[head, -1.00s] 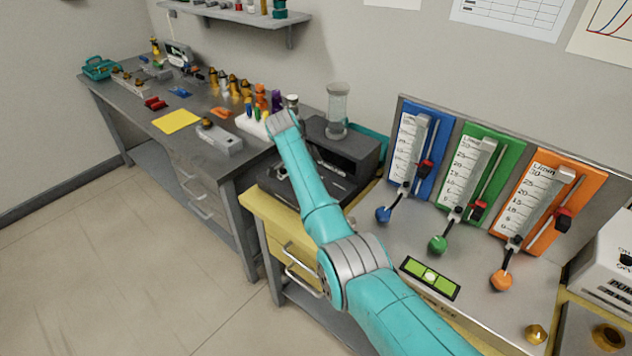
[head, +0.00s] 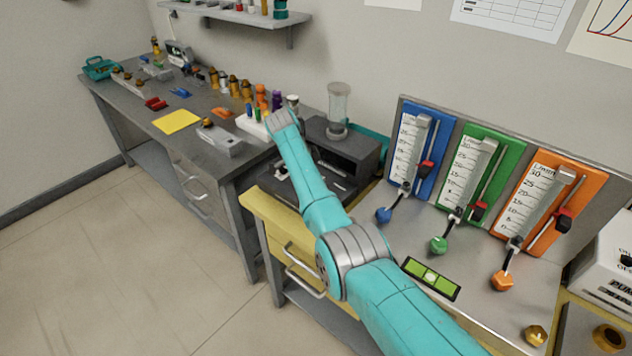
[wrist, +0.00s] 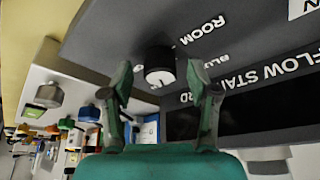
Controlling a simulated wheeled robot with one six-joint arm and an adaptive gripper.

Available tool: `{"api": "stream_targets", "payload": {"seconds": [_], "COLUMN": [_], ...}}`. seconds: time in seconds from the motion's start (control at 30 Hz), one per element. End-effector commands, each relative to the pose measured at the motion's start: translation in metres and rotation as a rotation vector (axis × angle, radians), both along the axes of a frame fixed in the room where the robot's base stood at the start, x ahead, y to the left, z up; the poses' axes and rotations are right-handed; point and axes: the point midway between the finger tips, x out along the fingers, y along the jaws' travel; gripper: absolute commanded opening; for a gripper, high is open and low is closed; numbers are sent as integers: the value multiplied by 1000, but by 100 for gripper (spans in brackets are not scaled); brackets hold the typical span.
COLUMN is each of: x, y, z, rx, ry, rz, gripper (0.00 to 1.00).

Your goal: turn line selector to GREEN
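The line selector looks to be a black round knob (wrist: 158,62) with a small white mark, on a dark grey panel in the wrist view. The words ROOM and part of BLUE show beside it; I see no GREEN label, and I cannot tell which line the mark points to. My gripper (wrist: 160,76) is open, with one finger on each side of the knob in the picture. I cannot tell whether the fingers touch it. In the head view my arm covers the gripper and the knob.
A dark box (head: 352,150) with a glass cylinder (head: 338,108) stands past my forearm. Blue (head: 408,150), green (head: 468,170) and orange (head: 538,205) flow meters stand right of it. A side bench (head: 130,95) holds several small items.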

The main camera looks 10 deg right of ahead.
Motion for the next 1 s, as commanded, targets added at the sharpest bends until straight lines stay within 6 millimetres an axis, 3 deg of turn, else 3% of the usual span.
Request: {"api": "stream_targets", "payload": {"seconds": [0.37, 0.8, 1.0], "x": [1, 2, 2], "y": [4, 36, 44], "z": [12, 87, 106], "rx": [0, 0, 0], "ry": [-2, -3, -1], "rz": [1, 1, 1], "gripper": [60, 60, 60]}}
